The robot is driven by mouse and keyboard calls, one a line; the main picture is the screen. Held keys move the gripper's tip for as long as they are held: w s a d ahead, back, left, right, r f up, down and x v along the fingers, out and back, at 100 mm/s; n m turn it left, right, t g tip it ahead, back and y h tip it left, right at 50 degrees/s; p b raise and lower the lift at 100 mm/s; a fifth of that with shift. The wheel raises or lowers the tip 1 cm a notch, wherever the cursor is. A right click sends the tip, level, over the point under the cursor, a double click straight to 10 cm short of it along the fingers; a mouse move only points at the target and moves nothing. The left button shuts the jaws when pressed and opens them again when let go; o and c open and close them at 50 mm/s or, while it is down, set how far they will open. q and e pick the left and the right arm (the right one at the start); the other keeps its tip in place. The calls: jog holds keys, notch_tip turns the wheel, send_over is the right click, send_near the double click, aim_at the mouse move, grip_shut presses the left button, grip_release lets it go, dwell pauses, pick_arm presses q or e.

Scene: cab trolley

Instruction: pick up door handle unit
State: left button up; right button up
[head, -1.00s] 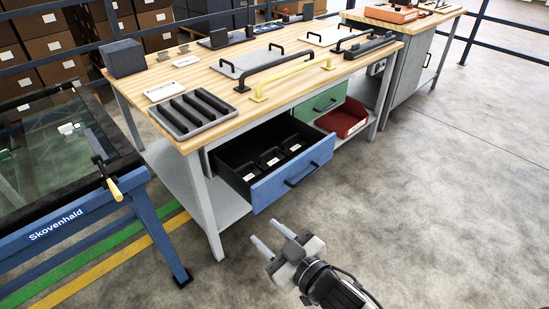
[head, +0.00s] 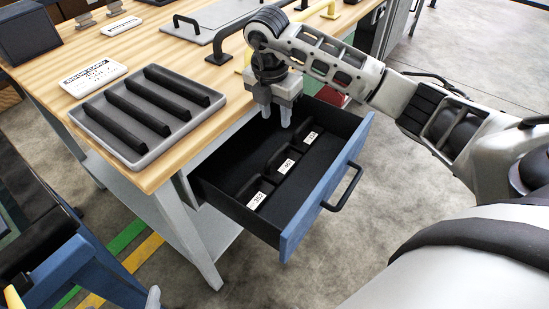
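The blue-fronted drawer (head: 325,192) stands pulled out below the wooden bench top. Several dark door handle units with white labels stand in a row inside it; the nearest unit (head: 250,190) shows most clearly, and the label writing is too small to read surely. My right gripper (head: 275,116) points down over the back part of the drawer. Its two fingers are apart, with nothing visible between them. It hides part of the drawer's far end. A small grey tip (head: 153,298) at the bottom edge may be my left gripper; its state cannot be told.
A grey tray (head: 150,143) with dark ribs lies on the bench top (head: 190,48). A white card (head: 94,78), a dark box (head: 28,38), and a grey plate with a black handle (head: 195,35) lie near it. A blue trolley frame (head: 75,270) stands at lower left.

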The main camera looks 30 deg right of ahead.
aim_at(278, 151)
jog(key=f, duration=0.4)
jog(key=f+b, duration=0.1)
jog(key=f, duration=0.4)
jog(key=d+f, duration=0.1)
jog(key=f, duration=0.4)
jog(key=shift+w, duration=0.15)
grip_shut()
